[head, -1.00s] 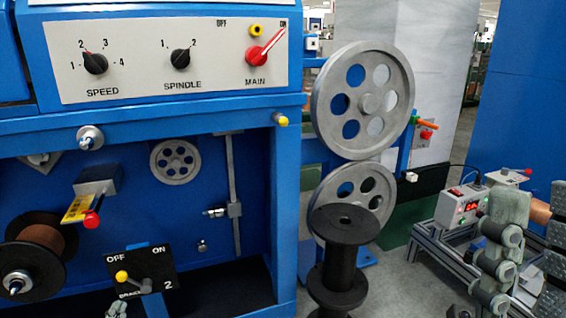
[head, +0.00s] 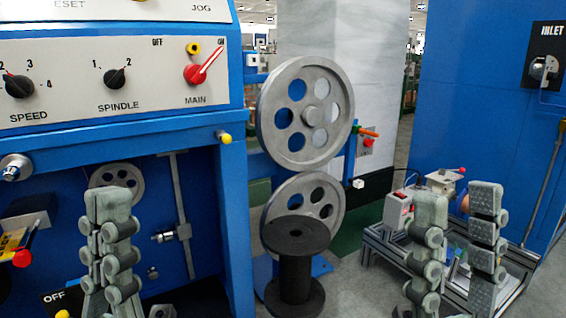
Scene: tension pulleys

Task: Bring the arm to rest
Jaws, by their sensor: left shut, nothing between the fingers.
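My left gripper (head: 112,195) points up at the lower left, in front of the blue machine (head: 140,137). Its grey fingers are together with nothing between them, and it hides part of the machine's lower front. My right gripper (head: 458,197) is at the lower right, in front of the metal frame. Its two fingers stand clearly apart and I see nothing held between them.
Two large grey pulleys (head: 268,122) stand one above the other, right of the machine. A black spool (head: 294,270) stands before the lower one. A metal frame (head: 377,243) with a small control box (head: 398,210) is behind my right gripper. Blue cabinet (head: 480,90) at right.

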